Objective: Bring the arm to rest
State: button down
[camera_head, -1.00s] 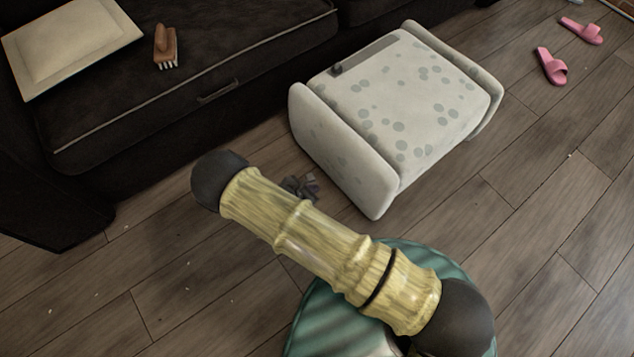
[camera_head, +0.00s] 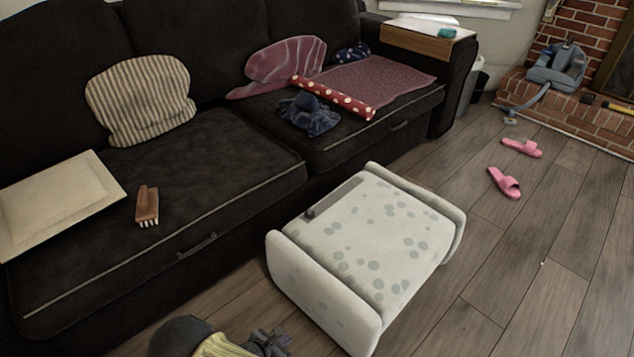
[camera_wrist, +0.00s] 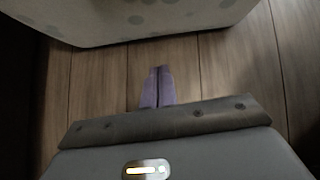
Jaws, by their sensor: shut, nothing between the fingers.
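My gripper (camera_wrist: 158,88) shows in the wrist view with its two purple-grey fingers together and nothing between them. It points over the wooden floor, short of the white spotted ottoman (camera_wrist: 130,18) at the top of that view. In the head view part of my arm shows at the bottom edge, and a dark, partly hidden shape beside it looks like my gripper (camera_head: 272,342), left of the ottoman (camera_head: 365,235).
A black sofa (camera_head: 225,140) stands along the left and back, with a brush (camera_head: 147,206), a beige cushion (camera_head: 58,205) and a striped cushion (camera_head: 140,98) on it. Pink slippers (camera_head: 505,183) lie on the floor (camera_head: 530,270) at right, which is otherwise mostly clear. A brick hearth (camera_head: 570,118) is beyond.

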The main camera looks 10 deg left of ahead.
jog(key=shift+r, duration=0.1)
jog(key=w+d+r+m+g+p, duration=0.2)
jog(key=d+r+m, duration=0.3)
jog(key=r, duration=0.4)
jog(key=w+d+r+m+g+p, duration=0.25)
jog(key=d+r+m, duration=0.25)
jog(key=r, duration=0.4)
jog(key=w+d+r+m+g+p, duration=0.25)
jog(key=d+r+m, duration=0.25)
jog(key=r, duration=0.4)
jog(key=s+d+r+m+t+y+p, duration=0.15)
jog(key=s+d+r+m+p, duration=0.25)
jog(key=d+r+m, duration=0.65)
jog(key=s+d+r+m+t+y+p, duration=0.1)
jog(key=s+d+r+m+y+p, duration=0.35)
jog(key=r, duration=0.95)
notch_tip(320, 180, up, 37)
jog(key=w+d+h+p, duration=0.1)
jog(key=d+p, duration=0.1)
jog(key=p, duration=3.4)
jog(key=shift+w+r+g+h, duration=0.2)
jog(key=shift+w+g+h, duration=0.05)
jog(key=shift+g+h, duration=0.1)
